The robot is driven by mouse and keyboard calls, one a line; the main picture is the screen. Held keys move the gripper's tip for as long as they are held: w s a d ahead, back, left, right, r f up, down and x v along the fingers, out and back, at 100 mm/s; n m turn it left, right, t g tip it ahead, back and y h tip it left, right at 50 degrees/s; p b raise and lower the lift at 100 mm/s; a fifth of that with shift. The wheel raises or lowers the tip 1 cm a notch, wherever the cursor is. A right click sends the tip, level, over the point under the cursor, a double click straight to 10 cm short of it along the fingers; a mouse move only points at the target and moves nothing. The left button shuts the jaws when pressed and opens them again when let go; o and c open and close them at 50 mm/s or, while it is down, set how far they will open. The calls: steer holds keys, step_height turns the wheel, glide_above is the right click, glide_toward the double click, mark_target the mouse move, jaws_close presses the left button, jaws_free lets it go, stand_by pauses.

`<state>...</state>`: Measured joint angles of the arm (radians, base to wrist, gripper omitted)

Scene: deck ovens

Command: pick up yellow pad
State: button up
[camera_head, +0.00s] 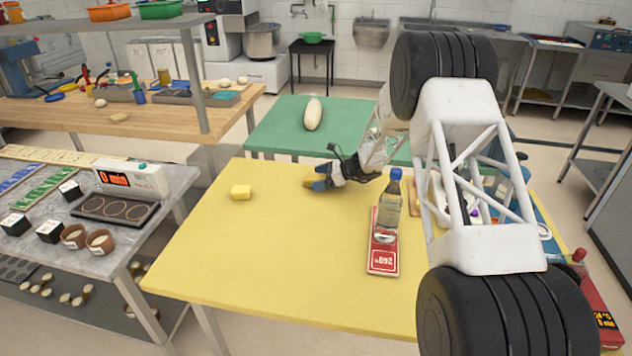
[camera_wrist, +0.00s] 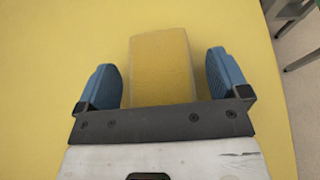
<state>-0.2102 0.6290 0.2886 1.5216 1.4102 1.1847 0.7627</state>
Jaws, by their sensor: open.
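A dull yellow pad (camera_wrist: 162,66) lies between the two blue fingers of my gripper (camera_wrist: 161,82) in the wrist view, with a gap on both sides. Its near end reaches the dark bar at the base of the fingers; I cannot tell whether they touch. In the head view, my gripper (camera_head: 320,180) is open low over the yellow table (camera_head: 270,250), with a dull yellow patch, likely the pad, mostly hidden at its fingers. A separate brighter yellow block (camera_head: 241,192) lies on the table to the left.
A green table (camera_head: 280,127) with a pale oblong item (camera_head: 313,114) is behind. The yellow table's front left is clear.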

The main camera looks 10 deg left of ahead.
mark_target(318, 177)
steer(key=shift+a, duration=0.2)
stand_by(0.4)
steer(key=c, duration=1)
steer(key=shift+r, duration=0.1)
step_height(318, 177, up, 18)
steer(key=shift+f, duration=0.15)
stand_by(0.6)
